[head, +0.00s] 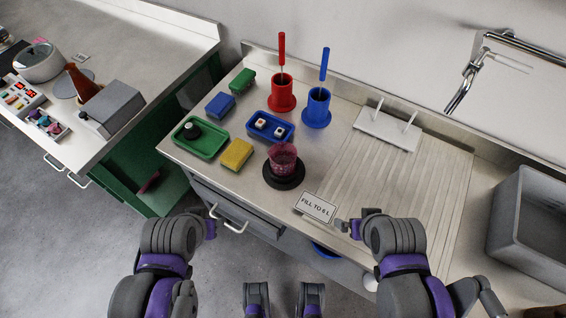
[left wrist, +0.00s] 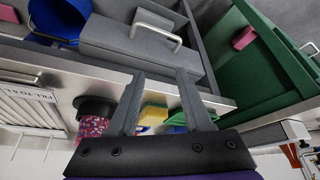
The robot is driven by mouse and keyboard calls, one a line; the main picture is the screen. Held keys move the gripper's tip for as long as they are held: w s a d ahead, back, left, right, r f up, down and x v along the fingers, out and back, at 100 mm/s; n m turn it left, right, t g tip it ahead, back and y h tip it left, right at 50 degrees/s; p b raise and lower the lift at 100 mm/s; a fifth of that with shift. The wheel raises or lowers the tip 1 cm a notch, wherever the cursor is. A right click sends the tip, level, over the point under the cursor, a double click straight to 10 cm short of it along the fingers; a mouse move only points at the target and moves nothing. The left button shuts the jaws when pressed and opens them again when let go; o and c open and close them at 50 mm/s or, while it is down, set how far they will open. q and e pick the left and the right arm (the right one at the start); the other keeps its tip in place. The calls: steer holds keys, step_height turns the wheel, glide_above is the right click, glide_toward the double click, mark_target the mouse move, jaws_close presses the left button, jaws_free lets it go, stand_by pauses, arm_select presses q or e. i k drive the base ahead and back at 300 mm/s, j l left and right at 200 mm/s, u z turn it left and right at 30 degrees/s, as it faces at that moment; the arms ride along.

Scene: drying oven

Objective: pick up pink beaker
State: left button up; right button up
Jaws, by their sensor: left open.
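The pink beaker (head: 283,157) stands upright on a round black base (head: 284,180) near the counter's front edge. In the left wrist view the scene is upside down, and the beaker (left wrist: 92,127) shows left of my fingers with its black base (left wrist: 97,105). My left gripper (left wrist: 160,75) is open and empty, in front of the drawers below the counter and apart from the beaker. In the head view my left arm is at lower left. My right arm's end (head: 348,226) is by the counter's front edge; its finger state is unclear.
Yellow sponge (head: 237,153), green tray (head: 205,140) and blue tray (head: 270,127) lie near the beaker. Red holder (head: 282,95) and blue holder (head: 318,108) stand behind. Drawer handles (head: 228,220) stick out below the counter.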

mark_target(282, 154)
steer(key=k+j+z, duration=0.15)
steer(key=z, duration=0.2)
steer(key=k+j+z, duration=0.15)
steer(key=z, duration=0.25)
steer(key=j+z, duration=0.2)
